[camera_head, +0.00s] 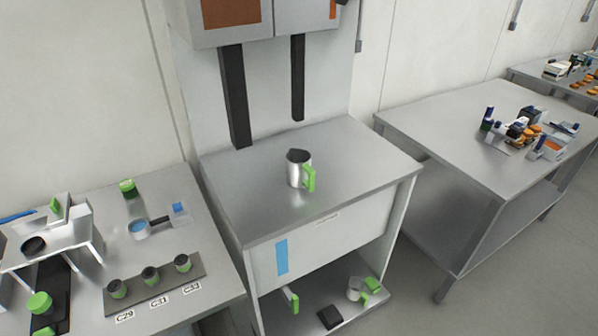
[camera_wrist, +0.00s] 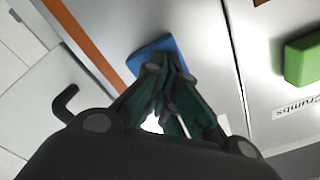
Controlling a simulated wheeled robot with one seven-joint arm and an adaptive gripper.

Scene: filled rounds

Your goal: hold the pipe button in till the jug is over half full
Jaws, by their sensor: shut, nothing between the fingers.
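The jug (camera_head: 297,168) is a silver cup with a green handle (camera_head: 309,179). It stands upright on the metal top of the middle station in the head view; its fill level cannot be read. My gripper (camera_wrist: 168,75) is shut and empty in the wrist view, its fingertips overlapping a blue pad (camera_wrist: 146,52) on a pale panel. I cannot tell whether they touch it, or whether the pad is the pipe button. Two dark uprights (camera_head: 234,100) (camera_head: 297,80) come down behind the jug from a grey housing with orange panels.
A green block (camera_wrist: 303,60) and a label reading "Crumbs" (camera_wrist: 296,107) are at the right of the wrist view. The left table holds several green-and-dark cups (camera_head: 151,275). The lower shelf holds another jug (camera_head: 356,290). The station top around the jug is clear.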

